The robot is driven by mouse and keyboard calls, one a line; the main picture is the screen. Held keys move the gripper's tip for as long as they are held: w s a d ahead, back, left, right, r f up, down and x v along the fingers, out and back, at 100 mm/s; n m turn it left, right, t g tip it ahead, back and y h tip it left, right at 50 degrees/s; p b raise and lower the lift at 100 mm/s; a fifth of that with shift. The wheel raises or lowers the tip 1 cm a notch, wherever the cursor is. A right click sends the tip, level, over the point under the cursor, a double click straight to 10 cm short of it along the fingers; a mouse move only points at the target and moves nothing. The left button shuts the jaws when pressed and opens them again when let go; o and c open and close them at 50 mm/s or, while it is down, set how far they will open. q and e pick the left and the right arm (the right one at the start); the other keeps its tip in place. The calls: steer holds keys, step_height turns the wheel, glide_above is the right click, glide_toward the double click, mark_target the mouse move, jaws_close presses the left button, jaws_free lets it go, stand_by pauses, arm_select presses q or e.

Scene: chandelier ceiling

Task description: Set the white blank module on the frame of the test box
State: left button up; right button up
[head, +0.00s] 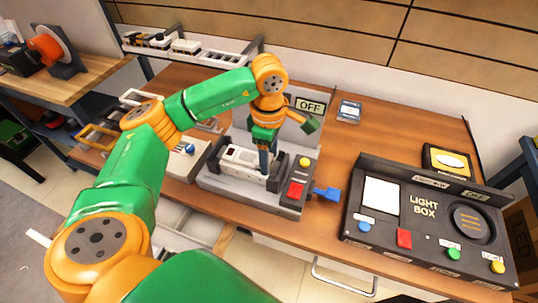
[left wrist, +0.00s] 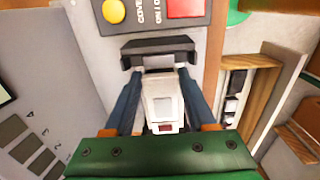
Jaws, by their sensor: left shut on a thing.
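The test box (head: 232,195) stands on the wooden table, a grey unit with an upright back panel reading OFF and a dark control strip with a yellow and a red button. My left gripper (head: 268,165) points down over it. In the left wrist view its blue fingers (left wrist: 163,105) are shut on a white module (left wrist: 162,100) with a small dark red window. In the head view the module (head: 240,157) lies along the test box bed, partly hidden by the fingers. A black bracket (left wrist: 158,50) is at its far end. I cannot tell whether the module rests on the frame or hangs just above.
A black light box (head: 428,220) stands on the right, with a yellow-screened device (head: 447,161) behind it. A blue lever (head: 327,194) sticks out right of the control strip. A rack of modules (head: 185,47) is at the back left.

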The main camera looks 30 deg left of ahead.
arm_select(q)
steer(key=o, duration=1.4)
steer(key=shift+r, duration=0.15)
step_height(320, 180, up, 6)
steer(key=p, duration=0.4)
steer(key=shift+p, duration=0.4)
